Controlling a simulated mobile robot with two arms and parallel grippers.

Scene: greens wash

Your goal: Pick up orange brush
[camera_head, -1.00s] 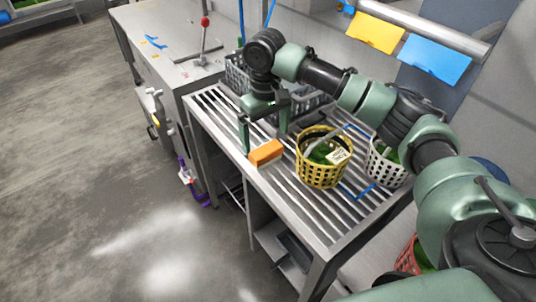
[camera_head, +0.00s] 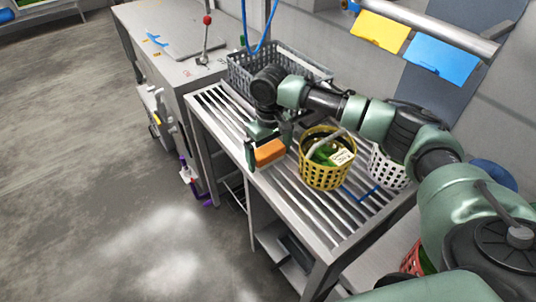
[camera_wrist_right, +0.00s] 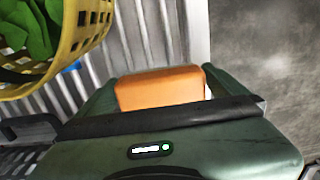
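The orange brush (camera_head: 270,152) is a block-like orange piece at the front edge of the slatted metal table. My right gripper (camera_head: 269,150) is down at the brush, with one finger on each side of it. In the right wrist view the brush (camera_wrist_right: 160,88) fills the space between the green fingers, and I see no clear gap on either side. The gripper looks shut on it. The brush's underside is hidden, so I cannot tell whether it touches the slats. My left gripper is not in view.
A yellow basket (camera_head: 325,176) with greens and a label stands just right of the brush. A grey crate (camera_head: 240,76) is at the back. The left front table edge is close to the brush.

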